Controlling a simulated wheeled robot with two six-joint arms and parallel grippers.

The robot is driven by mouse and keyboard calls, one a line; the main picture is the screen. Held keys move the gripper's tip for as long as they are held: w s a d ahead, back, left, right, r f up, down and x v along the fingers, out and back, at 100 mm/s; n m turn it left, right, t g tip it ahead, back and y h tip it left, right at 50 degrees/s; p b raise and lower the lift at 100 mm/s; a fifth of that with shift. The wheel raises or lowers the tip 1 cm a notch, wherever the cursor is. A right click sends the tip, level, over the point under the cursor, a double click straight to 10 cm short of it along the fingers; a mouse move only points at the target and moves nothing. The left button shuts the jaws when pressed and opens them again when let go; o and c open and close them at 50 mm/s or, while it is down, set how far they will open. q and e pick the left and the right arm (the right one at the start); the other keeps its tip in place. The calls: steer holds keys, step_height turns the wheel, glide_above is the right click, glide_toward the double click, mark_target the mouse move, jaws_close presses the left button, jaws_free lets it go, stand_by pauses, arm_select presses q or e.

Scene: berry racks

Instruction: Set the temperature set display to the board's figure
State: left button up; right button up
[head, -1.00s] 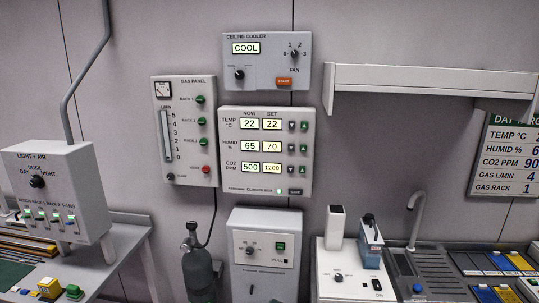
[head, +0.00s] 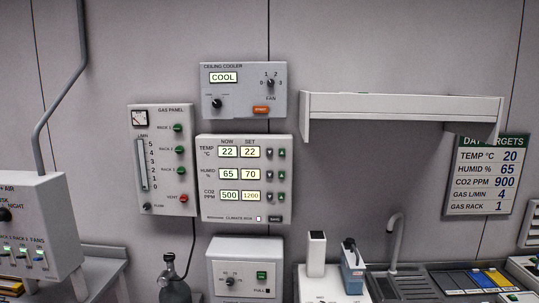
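The climate box (head: 243,180) is on the wall at the middle of the head view. Its temperature set display (head: 250,152) reads 22, and the temperature now display (head: 228,152) also reads 22. A dark down button (head: 269,153) and a green up button (head: 282,153) sit right of the set display. The day targets board (head: 488,174) on the right wall gives TEMP °C 20, HUMID % 65, CO2 PPM 900, GAS L/MIN 4 and GAS RACK 1. Neither gripper is in view.
The gas panel (head: 162,160) is left of the climate box, and the ceiling cooler (head: 244,90), showing COOL, is above it. A white shelf (head: 400,106) juts out at right. A machine with a dial (head: 245,268) stands below. A light and air box (head: 36,225) is at left.

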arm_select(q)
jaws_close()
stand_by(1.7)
